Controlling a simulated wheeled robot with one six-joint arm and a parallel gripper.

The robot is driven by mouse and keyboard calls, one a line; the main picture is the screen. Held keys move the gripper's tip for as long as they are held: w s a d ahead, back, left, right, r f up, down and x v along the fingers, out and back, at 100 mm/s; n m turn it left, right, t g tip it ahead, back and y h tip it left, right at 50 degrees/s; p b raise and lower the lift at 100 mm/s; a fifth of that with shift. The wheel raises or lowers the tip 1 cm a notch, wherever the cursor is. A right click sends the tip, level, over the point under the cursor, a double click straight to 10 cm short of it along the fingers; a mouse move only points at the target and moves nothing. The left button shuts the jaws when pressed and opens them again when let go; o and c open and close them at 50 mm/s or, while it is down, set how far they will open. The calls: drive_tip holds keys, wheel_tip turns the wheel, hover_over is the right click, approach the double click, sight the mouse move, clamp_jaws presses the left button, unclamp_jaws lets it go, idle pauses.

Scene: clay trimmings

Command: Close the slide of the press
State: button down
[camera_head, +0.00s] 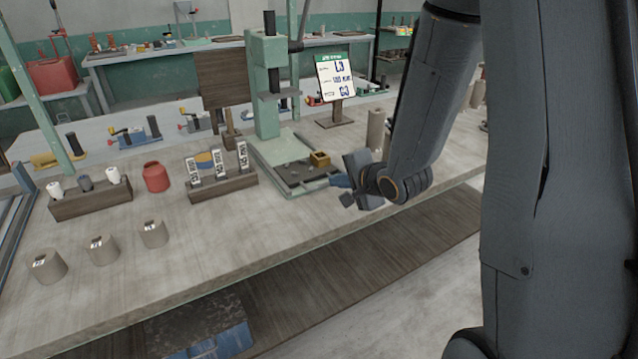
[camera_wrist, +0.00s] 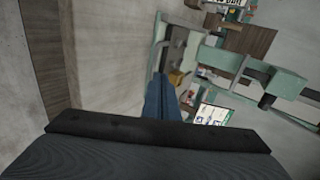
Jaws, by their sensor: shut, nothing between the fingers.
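The green press (camera_head: 265,90) stands on the bench near the middle of the head view. It shows sideways in the wrist view (camera_wrist: 272,80). Its dark slide (camera_head: 300,176) lies on the green base, drawn out in front of the column, with a small brass-coloured block (camera_head: 320,159) at its right side.
A wooden rack with labelled samples (camera_head: 222,189) stands left of the press. A red jar (camera_head: 156,177) and several clay cylinders (camera_head: 103,250) are farther left. A card on a stand (camera_head: 336,77) and a tall cylinder (camera_head: 375,129) are at the right.

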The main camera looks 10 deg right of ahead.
sight(313, 179)
drive_tip(key=shift+w+a+f, duration=0.1)
drive_tip(key=shift+w+a, duration=0.15)
drive_tip(key=shift+w, duration=0.2)
drive_tip(key=p+x, duration=0.1)
drive_tip(key=x, duration=0.8)
drive_tip(key=shift+w+a, duration=0.15)
drive_tip(key=shift+w, duration=0.05)
